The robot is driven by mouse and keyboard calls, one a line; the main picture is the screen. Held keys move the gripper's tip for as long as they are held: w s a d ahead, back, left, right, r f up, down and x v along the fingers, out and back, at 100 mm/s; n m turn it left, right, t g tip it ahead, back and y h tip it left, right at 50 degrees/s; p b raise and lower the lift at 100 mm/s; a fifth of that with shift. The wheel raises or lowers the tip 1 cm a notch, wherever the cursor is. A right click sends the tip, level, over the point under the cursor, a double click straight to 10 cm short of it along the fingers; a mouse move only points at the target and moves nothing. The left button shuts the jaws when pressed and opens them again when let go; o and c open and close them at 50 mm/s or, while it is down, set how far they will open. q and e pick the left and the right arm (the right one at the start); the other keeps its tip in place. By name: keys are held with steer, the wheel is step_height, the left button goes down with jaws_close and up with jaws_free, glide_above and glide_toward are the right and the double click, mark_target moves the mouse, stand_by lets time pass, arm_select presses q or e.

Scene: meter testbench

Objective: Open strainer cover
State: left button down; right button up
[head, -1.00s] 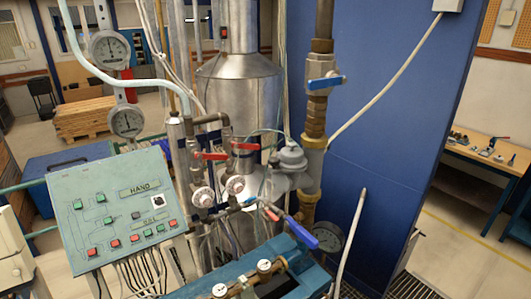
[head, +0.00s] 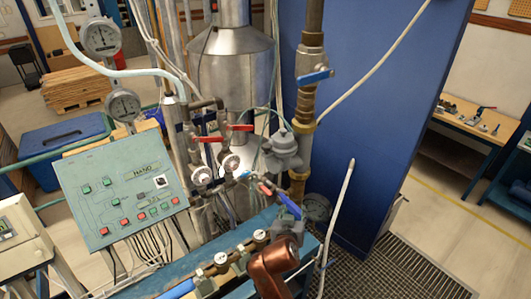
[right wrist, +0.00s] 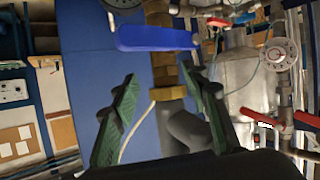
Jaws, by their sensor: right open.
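A grey cast body with a round domed top (head: 283,143), which looks like the strainer with its cover, sits on the vertical pipe in the head view. A grey curved fitting (right wrist: 183,128), probably the same body, shows low in the right wrist view, partly hidden by the gripper. My right gripper (head: 289,224) is in front of and below it in the head view, near the blue lever handle (head: 290,205). Its two green fingers (right wrist: 160,95) are spread and empty in the right wrist view, with the blue handle (right wrist: 158,38) beyond their tips. My left gripper is not visible.
A control panel (head: 122,194) stands at the left. Red-handled valves (head: 240,127) are left of the domed body. Another blue-handled valve (head: 314,76) is higher on the pipe. A pressure gauge (head: 317,207) is behind the lower handle. A blue wall panel (head: 385,110) stands at right.

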mark_target(266, 148)
steer(key=a+r+t, duration=0.2)
steer(key=a+r, duration=0.2)
steer(key=r, duration=0.3)
steer(key=s+a+r+m+t, duration=0.1)
steer(key=a+r, duration=0.3)
steer(key=r, duration=0.4)
steer(key=a+r+t, duration=0.2)
steer(key=a+r, duration=0.1)
steer(key=r, duration=0.4)
steer(key=shift+h, duration=0.4)
steer(key=p+x, duration=0.3)
steer(key=x, duration=0.3)
steer(key=shift+w+r+p, duration=0.15)
steer(key=shift+w+p, duration=0.15)
steer(key=shift+p, duration=0.1)
steer(key=shift+w, duration=0.45)
jaws_close()
